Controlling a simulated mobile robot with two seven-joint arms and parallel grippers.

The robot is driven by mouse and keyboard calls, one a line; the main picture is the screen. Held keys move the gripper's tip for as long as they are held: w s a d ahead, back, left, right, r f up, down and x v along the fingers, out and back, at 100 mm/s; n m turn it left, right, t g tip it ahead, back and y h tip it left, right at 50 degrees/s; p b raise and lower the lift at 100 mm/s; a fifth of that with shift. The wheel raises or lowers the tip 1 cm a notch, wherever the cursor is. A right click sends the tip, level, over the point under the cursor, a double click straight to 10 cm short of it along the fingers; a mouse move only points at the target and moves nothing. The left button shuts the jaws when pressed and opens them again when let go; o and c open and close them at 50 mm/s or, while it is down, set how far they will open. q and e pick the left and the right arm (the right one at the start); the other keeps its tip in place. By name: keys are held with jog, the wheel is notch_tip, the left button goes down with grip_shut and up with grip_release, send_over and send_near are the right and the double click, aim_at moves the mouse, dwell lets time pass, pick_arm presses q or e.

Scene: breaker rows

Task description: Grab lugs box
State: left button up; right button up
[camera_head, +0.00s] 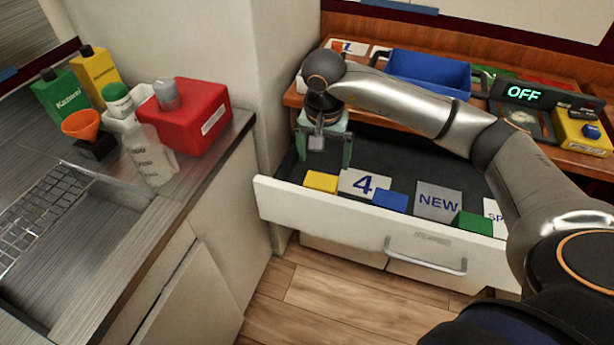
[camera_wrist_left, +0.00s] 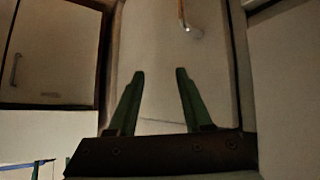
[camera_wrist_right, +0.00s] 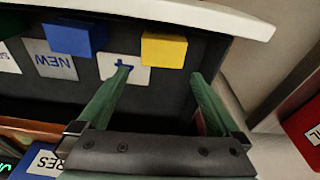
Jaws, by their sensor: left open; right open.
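The open drawer (camera_head: 300,199) holds a yellow box (camera_head: 320,181), a blue box (camera_head: 390,201) and a green box (camera_head: 474,223) along its front wall. No lugs label is readable on any of them. My right gripper (camera_head: 323,152) is open and empty above the drawer's left part, just behind the yellow box. In the right wrist view the yellow box (camera_wrist_right: 163,50) lies just beyond the open fingertips, and the blue box (camera_wrist_right: 76,40) is to the left. My left gripper (camera_wrist_left: 160,72) is open and empty in the left wrist view and is out of the head view.
Cards marked 4 (camera_head: 364,184) and NEW (camera_head: 438,201) lie in the drawer. A blue bin (camera_head: 428,72) and an OFF display (camera_head: 524,93) stand on the wooden shelf behind. A red container (camera_head: 188,116) and bottles stand on the left counter.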

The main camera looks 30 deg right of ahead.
aim_at(323, 179)
jog(key=shift+w+f, duration=0.15)
jog(key=shift+w, duration=0.15)
jog(key=f, duration=0.6)
jog(key=shift+w+d+f, duration=0.1)
jog(key=shift+d+f, duration=0.2)
jog(key=shift+f, duration=0.05)
jog(key=shift+w+f, duration=0.1)
jog(key=shift+f, duration=2.55)
jog(key=shift+c, duration=0.4)
jog(key=c, duration=1.2)
